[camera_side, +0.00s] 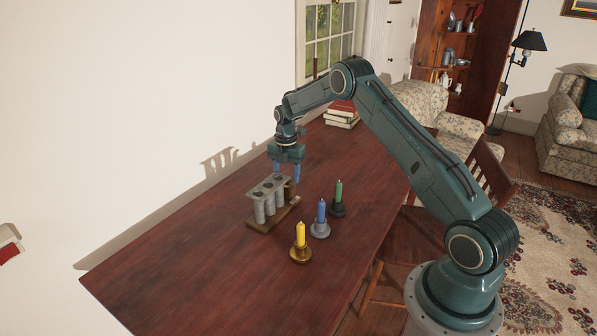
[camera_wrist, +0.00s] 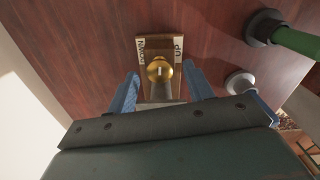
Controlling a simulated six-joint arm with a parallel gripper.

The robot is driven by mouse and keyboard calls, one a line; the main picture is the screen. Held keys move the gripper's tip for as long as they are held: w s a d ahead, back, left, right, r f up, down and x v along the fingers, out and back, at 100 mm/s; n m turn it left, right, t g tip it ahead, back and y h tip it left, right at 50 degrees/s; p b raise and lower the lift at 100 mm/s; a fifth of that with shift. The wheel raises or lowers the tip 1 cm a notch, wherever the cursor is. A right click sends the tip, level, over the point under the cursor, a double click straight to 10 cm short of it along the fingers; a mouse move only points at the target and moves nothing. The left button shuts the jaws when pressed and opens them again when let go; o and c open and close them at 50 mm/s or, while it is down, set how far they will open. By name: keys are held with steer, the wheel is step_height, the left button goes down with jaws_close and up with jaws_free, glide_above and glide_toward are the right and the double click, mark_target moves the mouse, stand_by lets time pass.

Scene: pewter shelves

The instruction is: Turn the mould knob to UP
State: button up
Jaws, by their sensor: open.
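The mould (camera_side: 270,184) is a grey rack of several upright tubes on a wooden base on the table. A brown post (camera_side: 291,189) stands at its right end, under my gripper (camera_side: 286,171). In the wrist view, the round brass knob (camera_wrist: 160,69) sits on a small wooden plate. The UP label (camera_wrist: 178,46) is on the plate's right; another label (camera_wrist: 142,50), hard to read, is on the left. A pale mark on the knob runs roughly up and down the picture, toward neither label. My gripper is open, its blue fingers on either side below the knob, apparently not touching it.
Yellow (camera_side: 300,236), blue (camera_side: 321,212) and green (camera_side: 338,193) candles stand in holders right of the mould. Books (camera_side: 342,114) are stacked at the far end of the table (camera_side: 190,270). The near left of the table is clear.

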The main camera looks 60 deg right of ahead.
steer(key=c, duration=1)
steer(key=shift+m, duration=1.6)
steer(key=o, duration=1)
steer(key=shift+r, duration=0.2)
